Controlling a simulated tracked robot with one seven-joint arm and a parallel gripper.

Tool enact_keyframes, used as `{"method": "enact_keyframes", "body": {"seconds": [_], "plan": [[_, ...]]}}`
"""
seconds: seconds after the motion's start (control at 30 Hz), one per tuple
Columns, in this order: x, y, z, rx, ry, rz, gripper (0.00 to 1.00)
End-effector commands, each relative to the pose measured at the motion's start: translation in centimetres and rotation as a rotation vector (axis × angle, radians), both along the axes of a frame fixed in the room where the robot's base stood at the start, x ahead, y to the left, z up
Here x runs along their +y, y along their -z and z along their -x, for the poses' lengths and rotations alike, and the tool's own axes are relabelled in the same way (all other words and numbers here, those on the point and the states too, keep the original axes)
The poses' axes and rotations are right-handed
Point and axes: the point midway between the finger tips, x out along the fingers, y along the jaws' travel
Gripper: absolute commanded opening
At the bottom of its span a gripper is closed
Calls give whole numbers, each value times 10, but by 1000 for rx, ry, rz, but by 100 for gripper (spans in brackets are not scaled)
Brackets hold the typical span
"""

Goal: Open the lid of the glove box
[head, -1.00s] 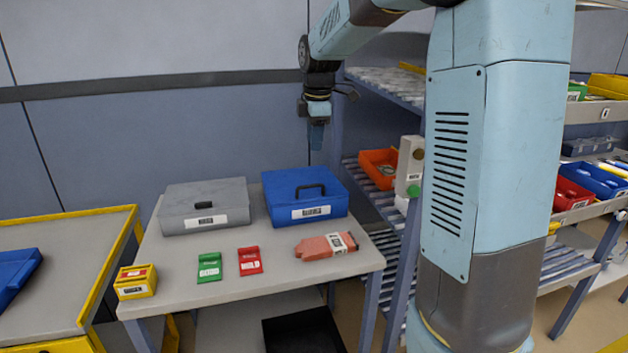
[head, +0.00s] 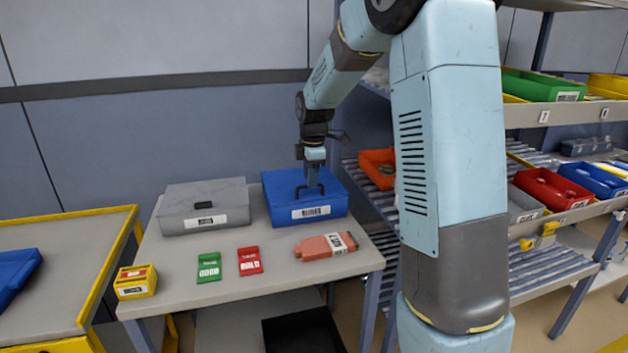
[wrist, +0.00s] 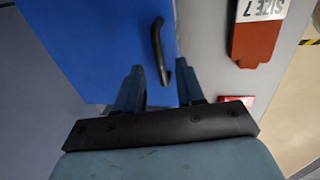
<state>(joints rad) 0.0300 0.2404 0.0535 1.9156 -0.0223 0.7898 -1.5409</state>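A blue box (head: 278,187) with a dark lid handle (head: 297,192) and a white label stands at the back right of the grey table, its lid closed. A grey box (head: 180,211), also closed, stands to its left. I cannot read on either label which is the glove box. My gripper (head: 313,181) points down over the blue lid at the handle. In the wrist view, my gripper's fingers (wrist: 159,87) are apart, with the near end of the handle (wrist: 157,45) showing between them. I cannot tell whether they touch it.
A green packet (head: 209,267), a red packet (head: 250,261), an orange-red labelled packet (head: 318,247) and a small yellow box (head: 136,282) lie along the front of the table (head: 200,292). Shelves with coloured bins stand to the right. A black tray (head: 305,330) is below.

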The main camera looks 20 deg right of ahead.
Motion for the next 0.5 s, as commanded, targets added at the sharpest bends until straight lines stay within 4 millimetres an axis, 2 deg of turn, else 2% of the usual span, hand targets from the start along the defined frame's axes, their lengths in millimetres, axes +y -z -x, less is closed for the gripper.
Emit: {"method": "enact_keyframes", "body": {"seconds": [0.2, 0.5], "plan": [[0, 16, -3, 0, 0, 0, 38], [0, 17, -3, -1, 1, 0, 38]]}}
